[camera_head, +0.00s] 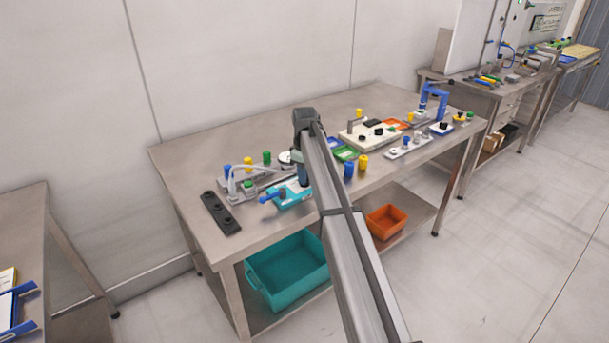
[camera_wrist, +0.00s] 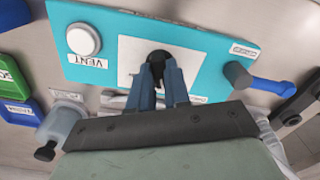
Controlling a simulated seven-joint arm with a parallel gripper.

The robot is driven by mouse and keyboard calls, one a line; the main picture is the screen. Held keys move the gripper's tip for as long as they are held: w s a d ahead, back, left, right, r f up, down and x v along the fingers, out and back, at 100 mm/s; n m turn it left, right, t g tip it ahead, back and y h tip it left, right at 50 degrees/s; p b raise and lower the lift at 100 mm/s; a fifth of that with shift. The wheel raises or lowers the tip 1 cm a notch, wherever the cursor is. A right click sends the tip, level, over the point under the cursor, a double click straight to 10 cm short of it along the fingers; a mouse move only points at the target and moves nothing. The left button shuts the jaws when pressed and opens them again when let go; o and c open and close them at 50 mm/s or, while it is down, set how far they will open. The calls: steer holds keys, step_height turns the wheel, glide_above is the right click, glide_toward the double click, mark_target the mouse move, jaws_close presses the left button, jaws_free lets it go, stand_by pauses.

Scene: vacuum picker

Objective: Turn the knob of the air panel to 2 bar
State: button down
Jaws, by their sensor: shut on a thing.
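The air panel is a turquoise plate (camera_wrist: 215,50) in the wrist view, with a white square (camera_wrist: 130,58) on its middle. It also shows at the table's front left in the head view (camera_head: 283,204). A black knob (camera_wrist: 158,57) stands on the white square. My gripper (camera_wrist: 161,78) has its two blue-grey fingers closed on the knob. A round white button (camera_wrist: 83,40) labelled VENT is left of the knob. A blue lever (camera_wrist: 272,86) on a grey stub is at the panel's right edge. The scale and the knob's setting cannot be read; the fingers cover part of the knob.
A black block with holes (camera_head: 220,213) lies left of the panel. Blue, green and yellow cylinders and small fixtures crowd the table (camera_head: 200,157) around it. A teal bin (camera_head: 290,283) and an orange bin (camera_head: 386,222) stand on the shelf below. The table's back left is clear.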

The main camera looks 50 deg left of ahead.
steer(key=shift+n, duration=2.2)
steer(key=c, duration=1.1)
jaws_free()
step_height(320, 180, up, 14)
steer(key=shift+f, duration=0.1)
